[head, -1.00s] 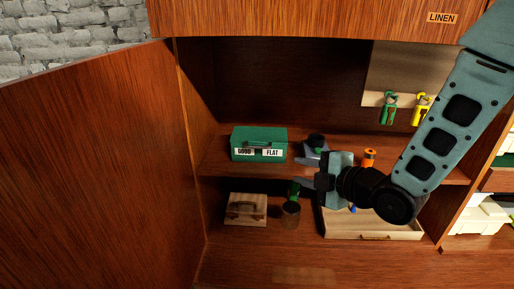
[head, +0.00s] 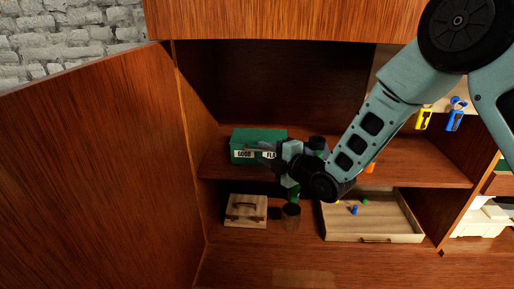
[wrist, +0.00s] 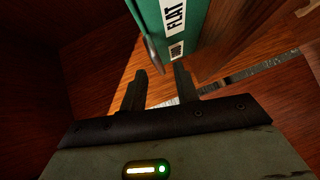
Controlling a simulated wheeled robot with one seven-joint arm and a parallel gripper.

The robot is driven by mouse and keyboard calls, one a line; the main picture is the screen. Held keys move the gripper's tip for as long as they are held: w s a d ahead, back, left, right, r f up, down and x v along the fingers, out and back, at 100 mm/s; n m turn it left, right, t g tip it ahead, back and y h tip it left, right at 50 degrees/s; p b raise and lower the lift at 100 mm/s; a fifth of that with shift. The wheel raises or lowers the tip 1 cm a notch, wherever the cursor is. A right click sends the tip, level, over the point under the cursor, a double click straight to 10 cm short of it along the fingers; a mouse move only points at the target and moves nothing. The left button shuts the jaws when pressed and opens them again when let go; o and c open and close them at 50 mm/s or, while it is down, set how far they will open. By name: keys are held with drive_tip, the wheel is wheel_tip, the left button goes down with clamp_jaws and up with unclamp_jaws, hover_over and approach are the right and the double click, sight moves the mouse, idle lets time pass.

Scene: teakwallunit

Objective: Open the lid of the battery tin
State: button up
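The battery tin (head: 258,136) is a green box with white labels reading GOOD and FLAT. It stands on the middle shelf at the left, its lid down. My gripper (head: 268,149) is in front of the tin's right part and covers some of the FLAT label. In the wrist view the tin (wrist: 205,35) fills the top centre, with a grey rounded tab (wrist: 151,48) standing out from its front. My gripper's two dark fingers (wrist: 160,78) are apart with nothing between them, just short of the tab.
Below stand a wooden box with a handle (head: 246,208), a dark cup (head: 290,217) and a shallow wooden tray (head: 375,227) with small coloured pieces. A large open door (head: 95,170) bounds the left. Yellow and blue tools (head: 439,119) hang at the right.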

sight(257, 150)
drive_tip(key=shift+x, duration=2.1)
drive_tip(key=shift+c, duration=0.3)
clamp_jaws()
